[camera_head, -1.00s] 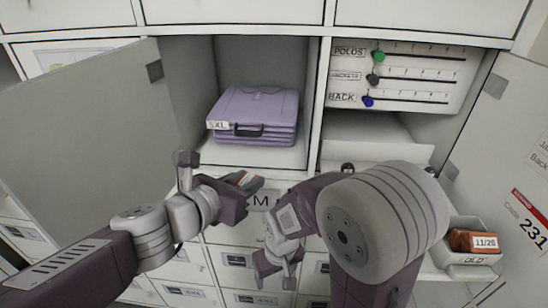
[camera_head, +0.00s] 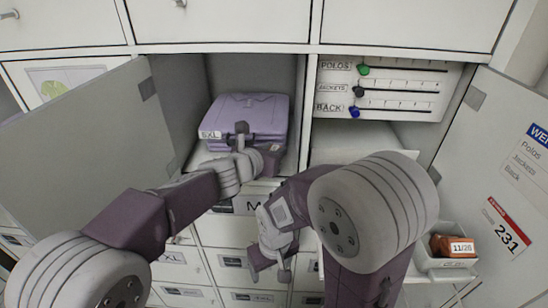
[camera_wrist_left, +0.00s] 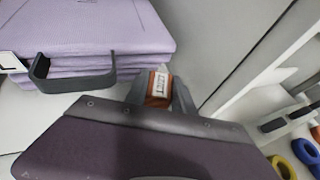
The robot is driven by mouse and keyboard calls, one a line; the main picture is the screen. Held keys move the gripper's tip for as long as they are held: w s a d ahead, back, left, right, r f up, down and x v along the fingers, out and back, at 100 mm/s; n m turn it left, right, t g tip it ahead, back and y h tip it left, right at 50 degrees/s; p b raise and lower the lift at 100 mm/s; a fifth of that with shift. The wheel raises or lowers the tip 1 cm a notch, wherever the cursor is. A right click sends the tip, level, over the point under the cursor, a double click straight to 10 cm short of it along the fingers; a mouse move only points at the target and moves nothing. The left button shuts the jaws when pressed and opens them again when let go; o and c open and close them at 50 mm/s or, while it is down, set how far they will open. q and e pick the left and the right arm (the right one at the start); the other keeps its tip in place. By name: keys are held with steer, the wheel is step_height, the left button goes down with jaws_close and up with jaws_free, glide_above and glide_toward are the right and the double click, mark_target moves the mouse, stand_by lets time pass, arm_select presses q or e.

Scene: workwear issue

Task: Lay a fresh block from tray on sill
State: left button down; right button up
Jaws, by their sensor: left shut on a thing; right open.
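My left gripper (camera_head: 270,160) is shut on an orange-brown block (camera_wrist_left: 158,88) with a white label; its print is too small to read surely. My right gripper (camera_head: 268,268) is open and empty, low in front of the drawers.
An open grey door (camera_head: 90,135) stands left, another door (camera_head: 500,170) right. My right arm blocks part of that compartment.

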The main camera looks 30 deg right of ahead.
arm_select(q)
step_height(320, 180, down, 4)
steer(key=b, duration=0.4)
steer(key=shift+d, duration=0.1)
steer(key=shift+w+r, duration=0.15)
steer(key=shift+r, duration=0.05)
steer(key=shift+f, duration=0.15)
steer(key=c, duration=1.1)
jaws_free()
steer(key=shift+o, duration=0.2)
steer(key=shift+r, duration=0.2)
steer(key=v, duration=1.2)
